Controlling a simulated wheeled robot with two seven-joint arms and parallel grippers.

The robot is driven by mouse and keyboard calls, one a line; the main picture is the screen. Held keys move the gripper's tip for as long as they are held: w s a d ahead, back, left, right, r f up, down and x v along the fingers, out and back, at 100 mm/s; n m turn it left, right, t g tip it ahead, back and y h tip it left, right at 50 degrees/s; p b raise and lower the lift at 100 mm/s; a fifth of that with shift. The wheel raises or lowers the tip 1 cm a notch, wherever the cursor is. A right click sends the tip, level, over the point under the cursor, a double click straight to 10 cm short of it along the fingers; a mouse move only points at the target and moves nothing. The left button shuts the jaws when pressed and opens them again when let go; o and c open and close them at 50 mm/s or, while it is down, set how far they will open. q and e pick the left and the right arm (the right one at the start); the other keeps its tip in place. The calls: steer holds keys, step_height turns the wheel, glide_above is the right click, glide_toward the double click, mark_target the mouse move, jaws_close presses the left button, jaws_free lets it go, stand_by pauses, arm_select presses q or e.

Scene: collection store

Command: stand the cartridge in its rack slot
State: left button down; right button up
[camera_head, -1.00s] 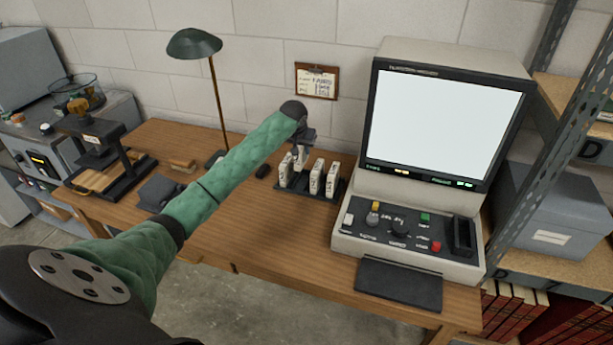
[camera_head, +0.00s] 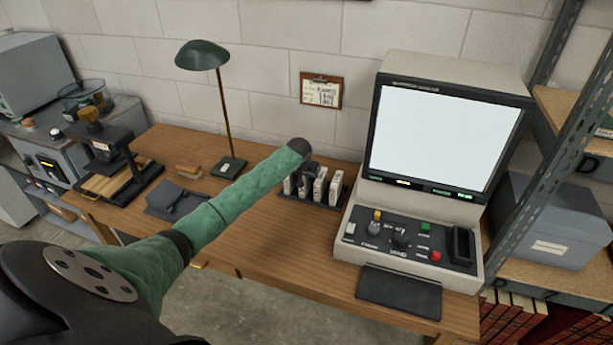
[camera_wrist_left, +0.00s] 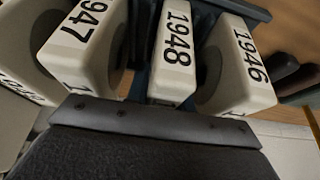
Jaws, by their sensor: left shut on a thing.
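My left gripper (camera_head: 307,172) points down over the dark rack (camera_head: 324,205) on the wooden desk. It is shut on a white cartridge, which appears to be the one marked 1948 (camera_wrist_left: 172,55) in the left wrist view. This cartridge is low among the others, in line with them. Cartridges marked 1947 (camera_wrist_left: 88,40) and 1946 (camera_wrist_left: 238,65) stand on either side of it, with another partly cut off at the left edge. The wrist and fingers hide much of the held cartridge in the head view. Its base is hidden, so I cannot tell whether it is fully seated. My right gripper is not in view.
A microfilm reader (camera_head: 445,145) with a lit screen stands right of the rack. A clipboard (camera_head: 321,90) hangs behind.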

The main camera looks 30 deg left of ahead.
arm_select(q)
steer(key=c, duration=1.2)
jaws_free()
steer(key=shift+f, duration=0.1)
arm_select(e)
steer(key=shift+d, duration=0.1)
arm_select(q)
steer(key=shift+s+r, duration=0.15)
steer(key=shift+r, duration=0.3)
steer(key=b+v, duration=0.3)
steer(key=v, duration=0.8)
steer(key=shift+s+r, duration=0.1)
steer(key=shift+r, duration=0.1)
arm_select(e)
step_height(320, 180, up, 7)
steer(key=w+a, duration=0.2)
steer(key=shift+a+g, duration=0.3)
arm_select(q)
steer(key=shift+f, duration=0.1)
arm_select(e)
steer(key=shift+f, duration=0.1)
